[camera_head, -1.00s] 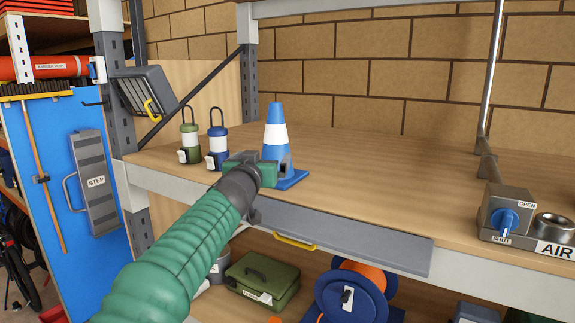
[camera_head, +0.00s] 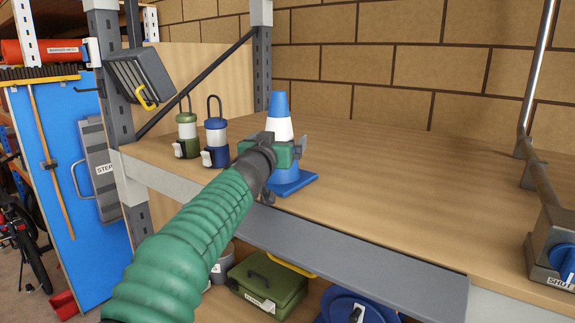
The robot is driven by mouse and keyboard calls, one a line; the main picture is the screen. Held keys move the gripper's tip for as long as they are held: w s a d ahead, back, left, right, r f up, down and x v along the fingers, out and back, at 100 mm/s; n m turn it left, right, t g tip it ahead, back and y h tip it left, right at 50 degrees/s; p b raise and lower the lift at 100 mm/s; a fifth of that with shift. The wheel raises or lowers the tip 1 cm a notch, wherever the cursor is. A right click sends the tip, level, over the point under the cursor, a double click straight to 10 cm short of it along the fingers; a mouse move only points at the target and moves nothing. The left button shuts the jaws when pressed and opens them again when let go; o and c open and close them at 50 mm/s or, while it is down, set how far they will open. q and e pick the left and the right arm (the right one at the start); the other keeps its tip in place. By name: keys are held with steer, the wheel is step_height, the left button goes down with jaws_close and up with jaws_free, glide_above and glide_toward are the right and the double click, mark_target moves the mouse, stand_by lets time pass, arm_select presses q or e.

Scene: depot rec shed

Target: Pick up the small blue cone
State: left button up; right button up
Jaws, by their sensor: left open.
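The small blue cone (camera_head: 279,105) with a white band stands upright on its square blue base on the wooden shelf top (camera_head: 400,190). My left gripper (camera_head: 290,150) is open at the cone, in front of its lower half, with one finger showing at the cone's right side. The gripper and its green-sleeved arm hide part of the cone's lower left. I cannot tell whether the fingers touch it. My right gripper is not in view.
A green lantern (camera_head: 187,131) and a blue lantern (camera_head: 216,140) stand just left of the gripper. A grey metal box with a blue knob (camera_head: 565,259) is at the right edge. The shelf right of the cone is clear. A green case (camera_head: 265,283) sits below.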

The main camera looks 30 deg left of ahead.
arm_select(q)
steer(key=w, duration=0.2)
steer(key=w+f, duration=0.1)
steer(key=shift+d+f, duration=0.1)
steer(key=shift+d, duration=0.3)
steer(key=shift+w+a+f, duration=0.15)
steer(key=shift+c, duration=0.2)
steer(key=shift+s+a, duration=0.4)
steer(key=shift+a, duration=0.35)
steer(key=c, duration=0.5)
steer(key=shift+s+a, duration=0.4)
steer(key=shift+a, duration=0.05)
steer(key=c, duration=0.5)
steer(key=shift+c, duration=0.9)
steer(key=shift+w+d, duration=0.15)
steer(key=shift+d, duration=0.05)
steer(key=shift+c, duration=1.3)
steer(key=shift+w+d, duration=0.25)
steer(key=shift+d, duration=0.2)
steer(key=c, duration=0.5)
steer(key=shift+d+r, duration=0.15)
steer(key=shift+r, duration=0.1)
steer(key=shift+c, duration=0.7)
steer(key=shift+s, duration=0.1)
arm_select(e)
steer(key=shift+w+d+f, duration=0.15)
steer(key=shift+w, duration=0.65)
